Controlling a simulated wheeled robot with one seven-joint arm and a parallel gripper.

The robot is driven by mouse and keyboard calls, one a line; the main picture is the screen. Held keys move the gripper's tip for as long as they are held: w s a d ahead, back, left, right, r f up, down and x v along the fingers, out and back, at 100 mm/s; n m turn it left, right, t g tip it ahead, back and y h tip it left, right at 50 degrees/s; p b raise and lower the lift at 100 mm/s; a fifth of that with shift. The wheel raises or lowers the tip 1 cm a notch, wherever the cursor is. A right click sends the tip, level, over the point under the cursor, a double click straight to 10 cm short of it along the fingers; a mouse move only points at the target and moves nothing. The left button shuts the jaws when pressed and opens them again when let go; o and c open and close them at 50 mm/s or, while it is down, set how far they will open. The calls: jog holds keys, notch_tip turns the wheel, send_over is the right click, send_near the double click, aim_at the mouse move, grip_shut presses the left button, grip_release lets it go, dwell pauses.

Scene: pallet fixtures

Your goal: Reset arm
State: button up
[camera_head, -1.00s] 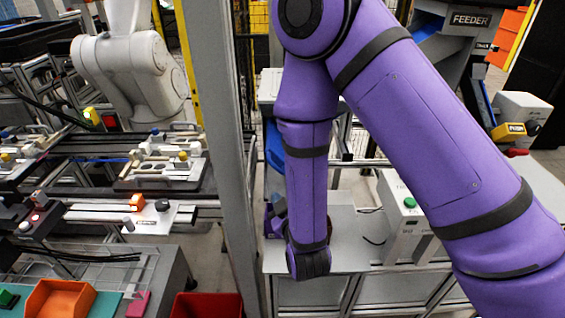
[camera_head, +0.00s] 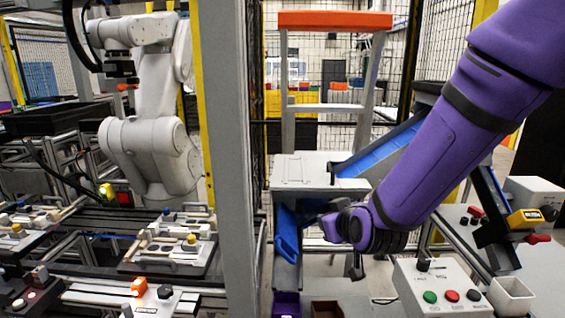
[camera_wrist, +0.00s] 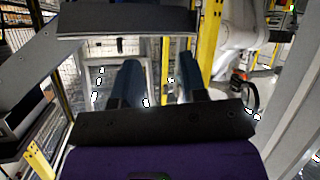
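My gripper (camera_wrist: 158,72) shows in the wrist view as two dark blue fingers standing apart, with nothing between them. In the head view my purple arm reaches in from the upper right. Its wrist end is in front of the blue chute, above the workbench, and points left; the fingertips are hard to make out there. I see no object held.
A blue chute (camera_head: 375,150) slopes beside a grey cabinet top (camera_head: 305,172). A control box (camera_head: 440,290) with coloured buttons stands lower right. A grey post (camera_head: 226,150) separates this area from a white robot arm (camera_head: 150,150) and fixture pallets (camera_head: 172,243).

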jog(key=s+d+r+m+g, duration=0.2)
jog(key=s+d+r+g, duration=0.1)
jog(key=s+d+r, duration=0.75)
jog(key=s+d+r+m+g+h, duration=0.1)
jog(key=s+d+r+g, duration=0.1)
jog(key=s+d, duration=0.2)
jog(key=s+d+r+m+g+h, duration=0.2)
jog(key=s+d, duration=0.2)
jog(key=s, duration=0.7)
jog(key=shift+s+d+r, duration=0.15)
jog(key=shift+s+d, duration=0.05)
jog(key=shift+d, duration=0.1)
